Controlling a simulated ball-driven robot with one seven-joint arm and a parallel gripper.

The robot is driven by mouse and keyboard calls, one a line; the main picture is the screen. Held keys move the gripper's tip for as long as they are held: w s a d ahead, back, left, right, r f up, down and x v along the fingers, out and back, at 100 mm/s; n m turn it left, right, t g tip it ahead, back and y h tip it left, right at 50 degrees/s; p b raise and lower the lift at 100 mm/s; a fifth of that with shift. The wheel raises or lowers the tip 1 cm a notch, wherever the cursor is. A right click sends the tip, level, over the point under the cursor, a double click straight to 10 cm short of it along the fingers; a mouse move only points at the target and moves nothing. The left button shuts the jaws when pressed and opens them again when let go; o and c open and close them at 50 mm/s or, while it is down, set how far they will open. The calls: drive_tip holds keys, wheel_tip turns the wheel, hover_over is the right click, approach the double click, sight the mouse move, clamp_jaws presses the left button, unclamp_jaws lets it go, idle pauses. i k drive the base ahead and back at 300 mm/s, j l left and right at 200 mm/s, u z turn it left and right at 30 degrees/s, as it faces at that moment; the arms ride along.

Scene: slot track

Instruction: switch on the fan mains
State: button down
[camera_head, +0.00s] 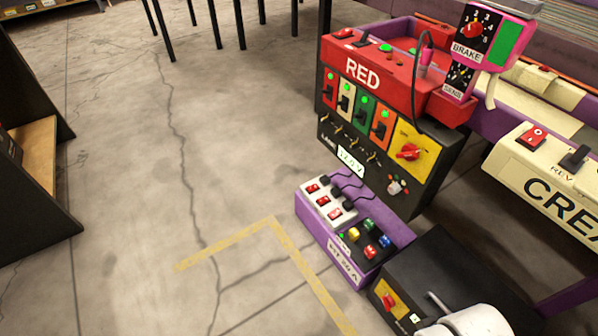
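No label that I can read says fan. A black box (455,262) at the lower right has a yellow plate with a red rotary switch (389,301); whether this is the fan mains I cannot tell. To its upper left, a purple box (318,238) carries a white power strip (328,203) with several red rocker switches and black plugs, and a dark panel of coloured knobs. A white rounded part (478,322) at the bottom edge partly covers the black box. My gripper's fingers are not visible.
Behind stands a black control unit with a red top marked RED (362,75), several switches and a yellow plate with a red knob (409,152). A pink BRAKE box (484,38) is above. A cream CREA panel (545,185) is right. The concrete floor (120,200) at left is clear.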

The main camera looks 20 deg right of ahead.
sight(324, 200)
drive_tip(key=i+j, duration=0.45)
drive_tip(key=i, duration=0.15)
drive_tip(key=i+j+z, duration=0.1)
drive_tip(key=i+j, duration=0.35)
drive_tip(key=i, duration=0.2)
